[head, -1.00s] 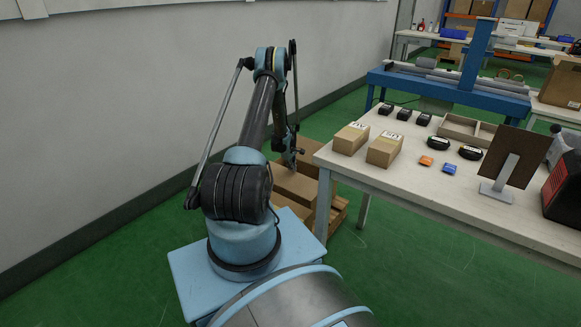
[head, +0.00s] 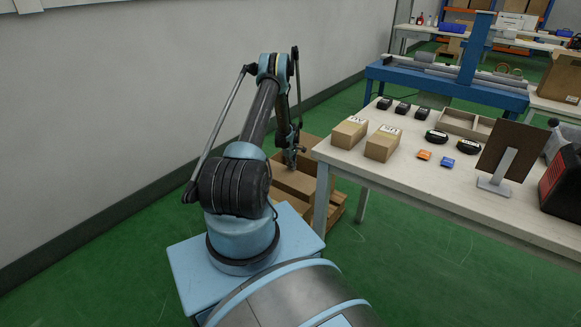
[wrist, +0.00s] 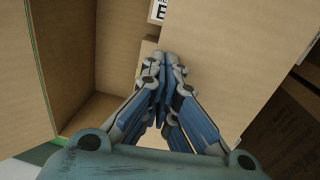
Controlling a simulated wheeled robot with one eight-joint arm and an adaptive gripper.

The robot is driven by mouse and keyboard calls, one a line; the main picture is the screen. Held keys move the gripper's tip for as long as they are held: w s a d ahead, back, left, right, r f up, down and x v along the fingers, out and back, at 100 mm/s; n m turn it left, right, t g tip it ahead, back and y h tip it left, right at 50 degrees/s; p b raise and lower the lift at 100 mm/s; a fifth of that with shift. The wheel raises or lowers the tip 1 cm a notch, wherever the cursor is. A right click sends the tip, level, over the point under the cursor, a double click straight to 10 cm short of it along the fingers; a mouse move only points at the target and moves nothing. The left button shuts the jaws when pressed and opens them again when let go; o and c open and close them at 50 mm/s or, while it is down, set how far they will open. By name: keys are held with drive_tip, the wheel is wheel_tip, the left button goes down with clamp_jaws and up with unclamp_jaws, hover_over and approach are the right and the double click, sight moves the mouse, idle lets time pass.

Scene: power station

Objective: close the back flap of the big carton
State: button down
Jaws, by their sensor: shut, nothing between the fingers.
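The big carton (head: 325,208) stands on the floor by the table's left end, partly hidden by my arm and the table. A flat cardboard panel (head: 294,184) covers part of its top in the head view, and brown cardboard rises behind my gripper (head: 291,158). In the wrist view my gripper (wrist: 163,70) is shut and empty, its tips beside the edge of a wide cardboard panel (wrist: 225,60). Another large panel (wrist: 25,80) is at the left, with a shadowed opening (wrist: 95,105) between them. I cannot tell surely which panel is the back flap, or whether the tips touch cardboard.
The white table (head: 440,200) stands right of the carton, holding two small boxes (head: 381,144), a divided tray (head: 466,122) and small devices. The wall (head: 110,90) is at the left. A label (wrist: 158,11) shows past the tips. Green floor is clear in front.

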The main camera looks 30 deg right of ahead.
idle(0.4)
wheel_tip(320, 180, up, 15)
drive_tip(key=shift+r, duration=0.15)
idle(1.0)
drive_tip(key=shift+r, duration=0.1)
drive_tip(key=s+a+r+m, duration=0.1)
drive_tip(key=s+a+r, duration=0.1)
drive_tip(key=a+r, duration=1)
drive_tip(key=s+a+r, duration=0.2)
drive_tip(key=a+r, duration=0.8)
drive_tip(key=r, duration=0.4)
drive_tip(key=s+a+r+t, duration=0.1)
drive_tip(key=s+a+r, duration=0.5)
drive_tip(key=a, duration=0.4)
drive_tip(key=s+a+r+m, duration=0.1)
drive_tip(key=s+a, duration=0.8)
drive_tip(key=s, duration=0.3)
drive_tip(key=s+a+r+m, duration=0.1)
drive_tip(key=s+a, duration=0.8)
drive_tip(key=s, duration=0.3)
drive_tip(key=s+a+f+m+y, duration=0.1)
drive_tip(key=s+a+f, duration=0.1)
drive_tip(key=s+f, duration=0.4)
drive_tip(key=s, duration=0.3)
drive_tip(key=shift+a+t, duration=0.35)
drive_tip(key=shift+t, duration=0.05)
